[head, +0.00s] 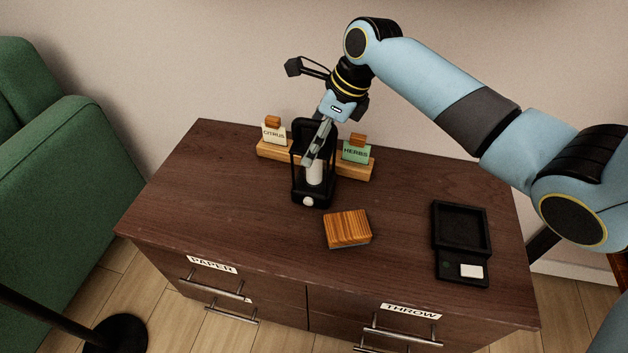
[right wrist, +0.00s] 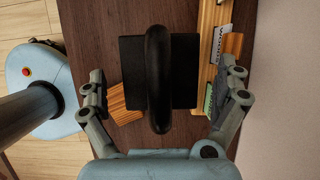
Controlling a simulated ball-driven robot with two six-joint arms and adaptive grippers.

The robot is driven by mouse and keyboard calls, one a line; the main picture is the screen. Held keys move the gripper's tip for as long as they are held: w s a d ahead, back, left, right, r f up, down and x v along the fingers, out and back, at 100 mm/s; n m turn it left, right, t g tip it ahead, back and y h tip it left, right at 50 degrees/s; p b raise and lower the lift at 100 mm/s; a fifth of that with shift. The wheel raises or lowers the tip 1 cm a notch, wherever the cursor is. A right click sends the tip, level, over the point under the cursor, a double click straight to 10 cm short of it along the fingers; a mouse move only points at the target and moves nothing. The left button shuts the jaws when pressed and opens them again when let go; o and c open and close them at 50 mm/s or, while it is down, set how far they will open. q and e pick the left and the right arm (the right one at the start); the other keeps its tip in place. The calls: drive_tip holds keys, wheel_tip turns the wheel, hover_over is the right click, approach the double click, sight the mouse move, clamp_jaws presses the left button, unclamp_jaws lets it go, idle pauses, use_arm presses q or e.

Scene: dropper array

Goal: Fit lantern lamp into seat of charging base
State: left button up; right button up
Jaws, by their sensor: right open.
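The lantern lamp (head: 314,172) has a black frame and a pale inner cylinder. It stands upright on the dresser top, left of centre. In the right wrist view its black arched handle (right wrist: 158,75) runs between my fingers. My right gripper (head: 318,146) is above and around the lantern's upper part. It is open, with a finger on each side of the handle and visible gaps (right wrist: 163,97). The charging base (head: 461,256) is a black tray with a square recessed seat and a pale pad, at the right of the dresser. The seat is empty. My left gripper is out of view.
A wooden rack (head: 282,155) with CITRUS and HERBS cards stands just behind the lantern. A striped wooden block (head: 347,228) lies in front of it, right of the lantern. The dresser top (head: 400,215) is clear between block and base. A green armchair (head: 70,180) stands left.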

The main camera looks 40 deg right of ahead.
drive_tip(key=shift+x, duration=0.85)
drive_tip(key=shift+r, duration=0.1)
drive_tip(key=shift+c, duration=0.3)
drive_tip(key=c, duration=1.6)
